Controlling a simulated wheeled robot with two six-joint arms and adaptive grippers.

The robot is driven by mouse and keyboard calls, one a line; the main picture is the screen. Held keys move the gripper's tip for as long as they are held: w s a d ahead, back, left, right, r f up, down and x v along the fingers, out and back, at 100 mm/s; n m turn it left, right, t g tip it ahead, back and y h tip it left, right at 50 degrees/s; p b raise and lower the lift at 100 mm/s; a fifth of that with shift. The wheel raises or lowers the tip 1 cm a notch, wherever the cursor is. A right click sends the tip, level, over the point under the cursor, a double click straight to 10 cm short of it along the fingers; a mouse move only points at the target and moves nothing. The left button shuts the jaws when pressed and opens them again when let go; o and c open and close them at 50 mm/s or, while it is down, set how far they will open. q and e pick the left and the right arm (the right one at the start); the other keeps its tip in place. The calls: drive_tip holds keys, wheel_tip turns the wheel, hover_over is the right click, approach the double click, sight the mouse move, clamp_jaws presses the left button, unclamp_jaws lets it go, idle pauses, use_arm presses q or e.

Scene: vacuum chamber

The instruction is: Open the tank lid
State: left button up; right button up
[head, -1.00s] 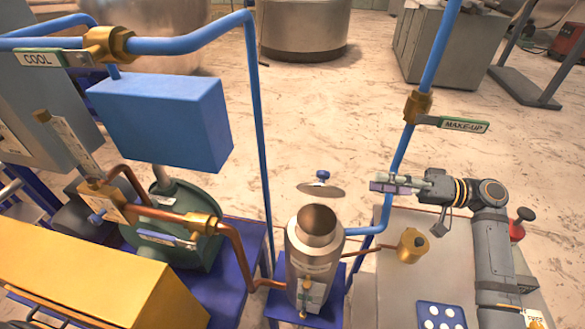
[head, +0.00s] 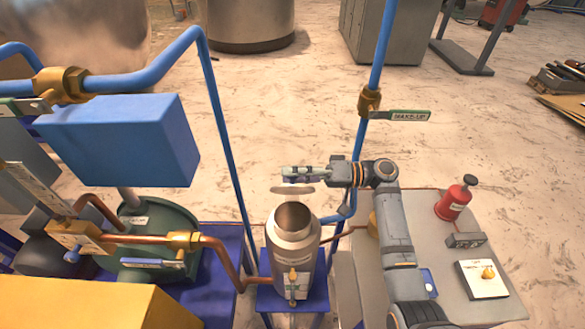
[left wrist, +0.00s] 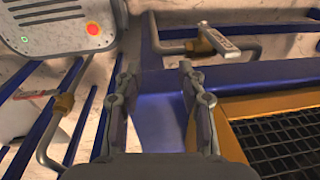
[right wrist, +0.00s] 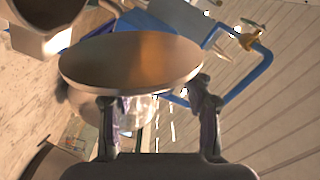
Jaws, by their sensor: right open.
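The silver tank (head: 292,252) stands upright on a blue base in the head view, and its round mouth is uncovered. The thin round lid (head: 296,190) shows apart from the mouth, just beyond and above it. My right gripper (head: 292,175) is open at the lid's top side in the head view. In the right wrist view the lid (right wrist: 130,62) fills the space ahead of the right fingers (right wrist: 158,105); the lid's knob is hidden. My left gripper (left wrist: 157,85) is open and empty in the left wrist view, over a blue frame, and is outside the head view.
A blue pipe with the MAKE-UP valve (head: 370,102) rises behind my right arm. Copper pipe (head: 225,250) runs left of the tank, beside a blue box (head: 118,140) and a yellow box (head: 80,305). A bench (head: 450,265) with a red canister (head: 455,200) stands at right.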

drive_tip(key=shift+a, duration=0.1)
clamp_jaws()
use_arm(q)
drive_tip(key=shift+d, duration=0.7)
drive_tip(key=shift+f, duration=0.1)
